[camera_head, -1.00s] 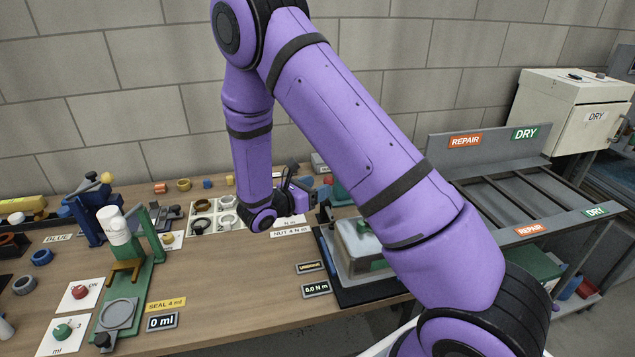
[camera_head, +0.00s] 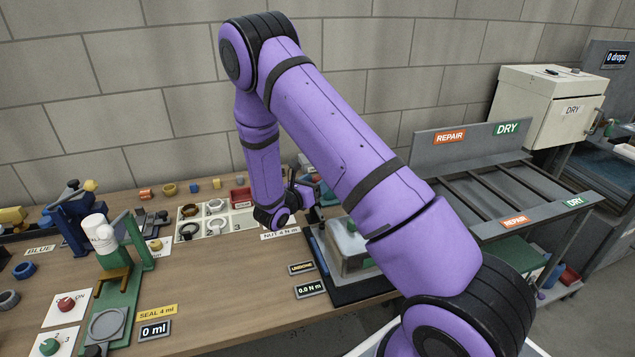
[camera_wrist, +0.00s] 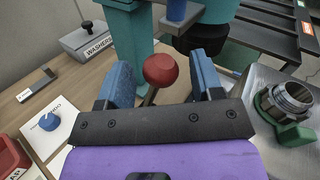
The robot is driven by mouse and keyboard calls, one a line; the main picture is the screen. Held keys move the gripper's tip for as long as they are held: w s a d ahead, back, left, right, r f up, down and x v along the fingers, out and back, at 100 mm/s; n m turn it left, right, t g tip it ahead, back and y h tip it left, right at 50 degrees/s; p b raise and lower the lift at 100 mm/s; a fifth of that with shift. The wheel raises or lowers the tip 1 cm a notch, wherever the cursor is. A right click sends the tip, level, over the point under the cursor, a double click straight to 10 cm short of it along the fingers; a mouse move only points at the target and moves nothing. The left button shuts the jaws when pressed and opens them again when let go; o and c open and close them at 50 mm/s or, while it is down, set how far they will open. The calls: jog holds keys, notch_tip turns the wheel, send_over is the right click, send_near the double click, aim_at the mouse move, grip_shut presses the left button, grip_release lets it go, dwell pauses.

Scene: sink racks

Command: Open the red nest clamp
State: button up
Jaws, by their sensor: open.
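In the wrist view a red ball knob (camera_wrist: 161,70) on a thin metal stem stands between the two blue fingers of my gripper (camera_wrist: 160,88). The fingers are apart, one on each side of the knob, with gaps between. I cannot tell which part of the clamp the stem joins; its lower end is hidden by the dark gripper body. A teal upright (camera_wrist: 128,40) stands behind the knob. In the head view my gripper (camera_head: 300,195) is at the back of the bench, partly hidden behind my arm, and the red knob cannot be made out.
In the wrist view a green clamp piece holding a threaded metal fitting (camera_wrist: 288,100) is at right, and a grey WASHERS box (camera_wrist: 90,40) at left. A blue dial (camera_wrist: 50,121) sits at lower left. In the head view the grey REPAIR/DRY rack (camera_head: 470,150) stands at right.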

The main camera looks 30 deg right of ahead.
jog(key=shift+w+d, duration=0.15)
jog(key=shift+d, duration=0.45)
grip_shut()
